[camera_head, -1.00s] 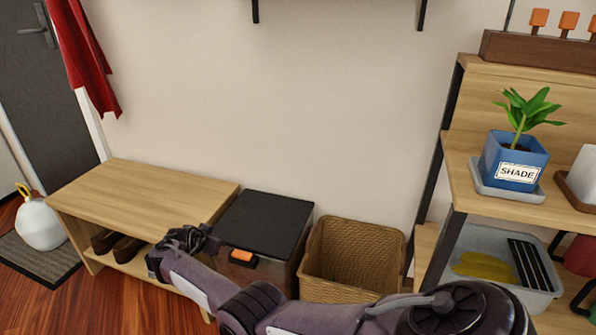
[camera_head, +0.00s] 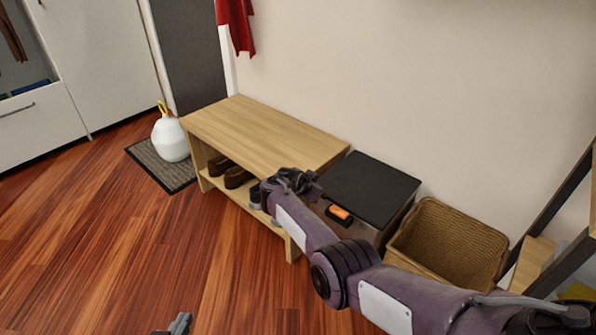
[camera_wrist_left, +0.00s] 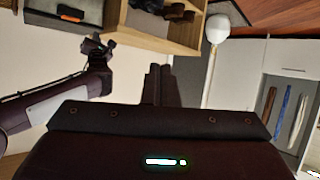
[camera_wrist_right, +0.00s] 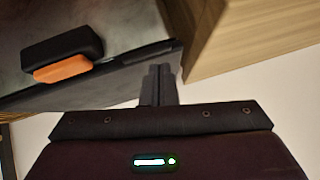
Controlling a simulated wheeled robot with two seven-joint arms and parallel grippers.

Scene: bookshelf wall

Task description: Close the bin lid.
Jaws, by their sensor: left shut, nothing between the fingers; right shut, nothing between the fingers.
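The bin (camera_head: 370,234) is a dark box with a flat black lid (camera_head: 368,184) and an orange-and-black latch (camera_head: 340,213) at its front. The lid appears to lie flat on top; I cannot tell if a thin gap is left. In the right wrist view the latch (camera_wrist_right: 62,68) shows close up. My right gripper (camera_head: 290,181) is at the bin's left front corner, beside the bench; its shut, empty fingers (camera_wrist_right: 160,85) show near the lid edge. My left gripper (camera_head: 180,325) is low at the bottom of the head view, shut and empty, away from the bin.
A wooden bench (camera_head: 265,137) with shoes (camera_head: 237,177) on its lower shelf stands left of the bin. A wicker basket (camera_head: 450,240) stands right of it. The wooden floor in front is clear.

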